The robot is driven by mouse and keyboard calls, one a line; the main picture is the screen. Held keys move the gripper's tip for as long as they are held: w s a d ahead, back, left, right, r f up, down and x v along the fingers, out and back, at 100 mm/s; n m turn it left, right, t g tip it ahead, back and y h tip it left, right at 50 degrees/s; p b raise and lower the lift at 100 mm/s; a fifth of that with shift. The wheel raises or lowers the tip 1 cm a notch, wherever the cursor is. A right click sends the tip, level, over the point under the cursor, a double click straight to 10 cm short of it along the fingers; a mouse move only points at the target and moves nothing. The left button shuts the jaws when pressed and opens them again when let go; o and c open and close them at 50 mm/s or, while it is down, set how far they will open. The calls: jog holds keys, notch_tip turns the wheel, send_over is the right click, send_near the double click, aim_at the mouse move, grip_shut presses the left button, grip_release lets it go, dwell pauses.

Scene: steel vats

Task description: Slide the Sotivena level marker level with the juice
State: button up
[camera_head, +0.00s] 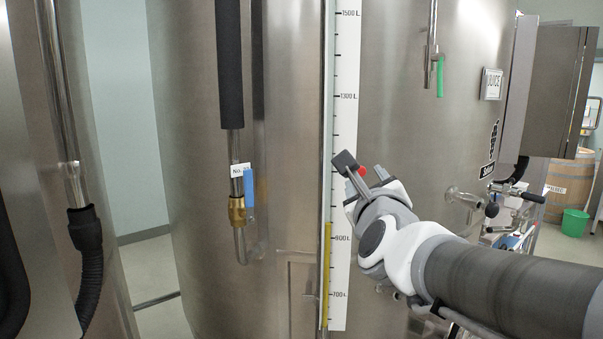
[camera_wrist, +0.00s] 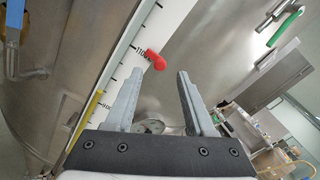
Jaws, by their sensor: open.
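The level marker is a small red piece (camera_head: 361,171) on the white scale strip (camera_head: 345,120) of the steel vat. In the wrist view the red marker (camera_wrist: 156,59) sits beside the 1100 label, just beyond the fingertips. Yellow juice (camera_head: 327,270) fills the lower part of the sight tube along the strip's left edge. Its top is slightly above the 900 label, lower than the marker; it also shows in the wrist view (camera_wrist: 88,112). My gripper (camera_head: 364,167) is open, its fingers (camera_wrist: 160,75) pointing at the strip with no visible contact with the marker.
A hose with a brass fitting and blue-handled valve (camera_head: 249,188) hangs left of the strip. A green-handled tap (camera_head: 439,76) is higher up. A grey cabinet (camera_head: 550,90) stands at right.

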aim_at(361, 173)
jog(key=shift+w+d, duration=0.15)
jog(key=shift+w, duration=1.6)
grip_shut()
